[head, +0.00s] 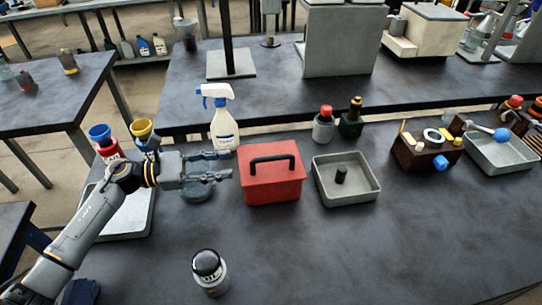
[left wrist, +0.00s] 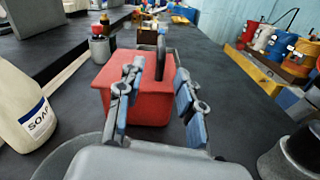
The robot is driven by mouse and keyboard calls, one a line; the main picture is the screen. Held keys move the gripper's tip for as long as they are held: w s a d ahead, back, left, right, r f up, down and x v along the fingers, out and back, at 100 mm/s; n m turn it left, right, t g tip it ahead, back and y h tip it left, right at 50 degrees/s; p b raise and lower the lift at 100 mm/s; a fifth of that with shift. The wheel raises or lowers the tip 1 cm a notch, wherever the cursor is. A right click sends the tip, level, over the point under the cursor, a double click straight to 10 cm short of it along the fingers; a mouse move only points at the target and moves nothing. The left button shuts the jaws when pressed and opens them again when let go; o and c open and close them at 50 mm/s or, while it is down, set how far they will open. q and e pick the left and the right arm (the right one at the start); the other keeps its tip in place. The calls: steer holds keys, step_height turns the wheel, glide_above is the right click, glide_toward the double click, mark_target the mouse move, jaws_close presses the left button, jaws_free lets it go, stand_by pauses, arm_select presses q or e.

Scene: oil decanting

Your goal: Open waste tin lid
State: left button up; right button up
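The waste tin appears to be the red box (head: 273,188) with a black arched handle (head: 275,160) on its lid. The lid looks seated on the box. My left gripper (head: 229,164) is open and empty, just left of the red box, with its fingers pointing right at it. In the left wrist view, the red box (left wrist: 120,75) lies beyond the spread fingers (left wrist: 158,77), with the handle (left wrist: 161,50) seen edge-on between them. The fingers look apart from the handle. My right gripper is not in view.
A white soap spray bottle (head: 223,128) stands behind my left gripper. A grey tray (head: 368,193) holding a small black piece is right of the red box. A jar with a black top (head: 209,272) stands in front. The table's front right is clear.

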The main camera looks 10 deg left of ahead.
mark_target(259, 160)
arm_select(q)
steer(key=p+x, duration=0.2)
steer(key=x, duration=0.3)
steer(key=p+x, duration=0.2)
steer(key=x, duration=0.4)
steer(key=shift+s+r, duration=0.1)
steer(key=shift+r, duration=0.15)
steer(key=shift+d+f, duration=0.1)
steer(key=shift+d, duration=0.35)
jaws_close()
